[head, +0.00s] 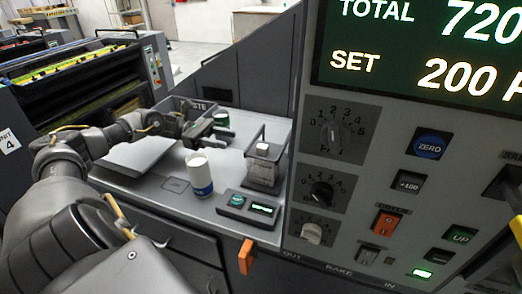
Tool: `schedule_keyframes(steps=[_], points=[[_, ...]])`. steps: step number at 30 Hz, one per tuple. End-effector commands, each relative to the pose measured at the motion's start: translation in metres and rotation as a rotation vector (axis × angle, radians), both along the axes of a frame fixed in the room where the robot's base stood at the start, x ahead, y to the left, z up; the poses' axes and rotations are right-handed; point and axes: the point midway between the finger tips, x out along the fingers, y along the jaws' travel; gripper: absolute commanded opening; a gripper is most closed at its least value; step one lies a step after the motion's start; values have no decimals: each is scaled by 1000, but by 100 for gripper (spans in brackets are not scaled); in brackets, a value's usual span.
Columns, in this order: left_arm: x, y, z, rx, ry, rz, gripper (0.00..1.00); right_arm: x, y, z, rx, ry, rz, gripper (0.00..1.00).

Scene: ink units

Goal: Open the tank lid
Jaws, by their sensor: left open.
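My left arm comes in from the left, and its open gripper (222,134) hangs over the back of the grey counter, close to a green can (221,118). I cannot tell whether it touches the can. A flat light-grey panel (135,155) lies on the counter below the forearm; it may be the tank lid, but no label shows. The forearm covers its back part. I see no grip on it. My right gripper is not in view.
A white cup with a blue band (200,178) stands mid-counter. A framed holder with a white block (262,165) and a small green-lit device (248,207) are to its right. A tall control panel (400,170) bounds the right side. An orange handle (246,257) sticks out at the front.

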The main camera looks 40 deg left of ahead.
Motion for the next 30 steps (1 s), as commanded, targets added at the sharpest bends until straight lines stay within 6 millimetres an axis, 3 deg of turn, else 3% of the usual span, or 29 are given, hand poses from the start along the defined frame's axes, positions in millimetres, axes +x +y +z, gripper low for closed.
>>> schedule_keyframes(steps=[8, 21, 30], points=[[12, -24, 6, -4, -1, -14, 44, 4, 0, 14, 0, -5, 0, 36], [37, -98, 6, -3, -2, -10, 44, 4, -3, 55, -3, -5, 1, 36], [43, -117, 2, -1, -1, -8, 44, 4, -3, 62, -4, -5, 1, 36]])
